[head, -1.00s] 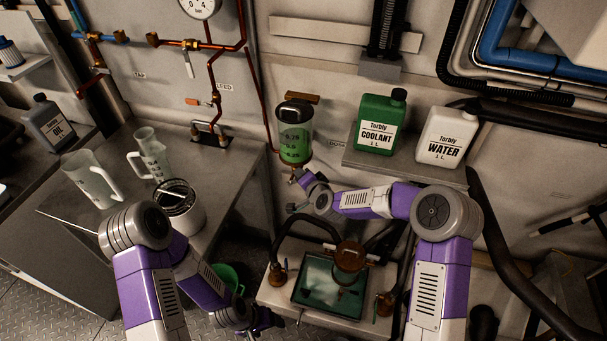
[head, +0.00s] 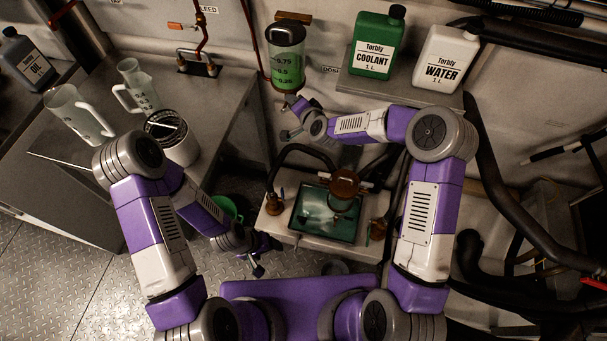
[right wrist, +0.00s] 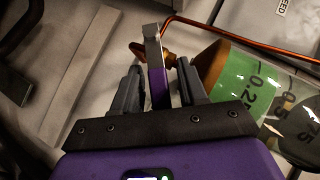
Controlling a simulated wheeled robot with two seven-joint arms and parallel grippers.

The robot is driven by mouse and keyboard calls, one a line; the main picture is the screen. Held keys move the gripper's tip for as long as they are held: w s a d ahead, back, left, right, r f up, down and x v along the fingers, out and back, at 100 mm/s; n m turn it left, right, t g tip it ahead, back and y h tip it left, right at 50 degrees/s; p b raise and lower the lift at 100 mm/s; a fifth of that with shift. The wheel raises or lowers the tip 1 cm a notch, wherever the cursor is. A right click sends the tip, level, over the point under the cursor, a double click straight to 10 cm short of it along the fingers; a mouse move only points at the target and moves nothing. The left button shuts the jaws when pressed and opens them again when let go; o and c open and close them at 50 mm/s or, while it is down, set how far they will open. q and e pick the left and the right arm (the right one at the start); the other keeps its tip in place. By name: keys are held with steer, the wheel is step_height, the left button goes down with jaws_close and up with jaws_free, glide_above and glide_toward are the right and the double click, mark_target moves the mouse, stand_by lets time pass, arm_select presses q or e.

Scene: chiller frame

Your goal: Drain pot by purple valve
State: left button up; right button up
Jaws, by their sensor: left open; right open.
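The pot (head: 288,68) is a glass cylinder with a dark cap and green liquid, fixed on the wall; its green part also shows in the right wrist view (right wrist: 240,82). Below it is a brown outlet fitting (right wrist: 172,57). The purple valve lever (right wrist: 158,92), with a bare metal end, stands between the open fingers of my right gripper (right wrist: 160,88), with gaps seen beside it. In the head view my right gripper (head: 291,120) is just under the pot, small and partly hidden by its wrist. My left gripper (head: 257,264) is open and empty, low over the floor.
A green container (head: 226,206) is partly hidden behind my left forearm. Coolant (head: 375,45) and water (head: 444,62) bottles stand on the shelf right of the pot. A glass-topped unit (head: 325,213) sits below.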

steer(key=s+d+f+m+t+y+b, duration=0.3)
steer(key=s+d+m+t+b, duration=0.1)
steer(key=s+b, duration=0.4)
steer(key=s+a+f+n+g+b, duration=0.1)
steer(key=s+f+n+g, duration=0.2)
steer(key=f, duration=0.8)
steer(key=s+a+f+n+g+h+b, duration=0.1)
steer(key=s+f+n+g, duration=0.2)
steer(key=s+f+g, duration=0.4)
steer(key=shift+s+a+f, duration=0.2)
steer(key=shift+s+f, duration=2.4)
steer(key=shift+s, duration=0.05)
